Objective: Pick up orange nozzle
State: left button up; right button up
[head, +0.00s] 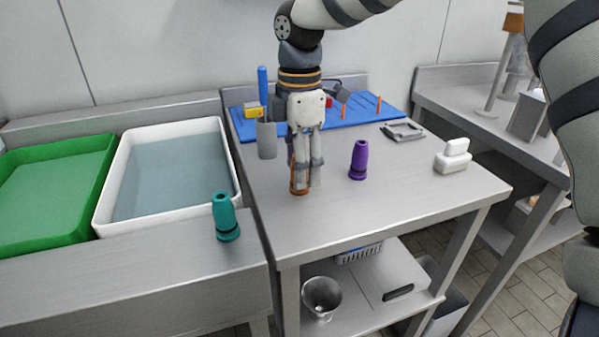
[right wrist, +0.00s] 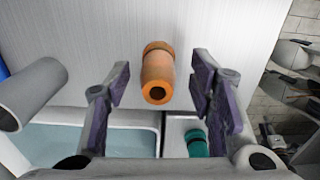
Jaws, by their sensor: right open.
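The orange nozzle (head: 299,180) stands on the steel table, partly hidden behind the fingers of my right gripper in the head view. In the right wrist view the orange nozzle (right wrist: 158,74) shows between the two open fingers, with a gap on each side. My right gripper (head: 306,176) points down at the nozzle and is open; its fingers also show in the right wrist view (right wrist: 157,90). My left gripper is not in view.
A purple nozzle (head: 359,160) stands to the right, a teal nozzle (head: 225,218) to the left on the sink edge. A grey cup (head: 266,140) is close behind. A white tub (head: 232,160) holds water. A blue board (head: 350,118) lies at the back. The table's front is clear.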

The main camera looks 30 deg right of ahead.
jog(key=shift+f, duration=0.7)
grip_shut()
jog(key=shift+w+r, duration=0.1)
jog(key=shift+r, duration=0.05)
notch_tip(320, 180, up, 3)
jog(key=shift+r, duration=0.1)
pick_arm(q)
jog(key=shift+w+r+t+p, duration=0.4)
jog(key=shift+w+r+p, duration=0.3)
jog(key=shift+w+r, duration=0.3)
pick_arm(e)
jog(key=s+a+r, duration=0.3)
jog(key=a+r, duration=0.1)
jog(key=a, duration=0.2)
jog(key=s+a+r, duration=0.3)
jog(key=a+r, duration=0.2)
jog(key=a, duration=0.1)
jog(key=shift+s+a+r, duration=0.25)
jog(key=shift+r, duration=0.05)
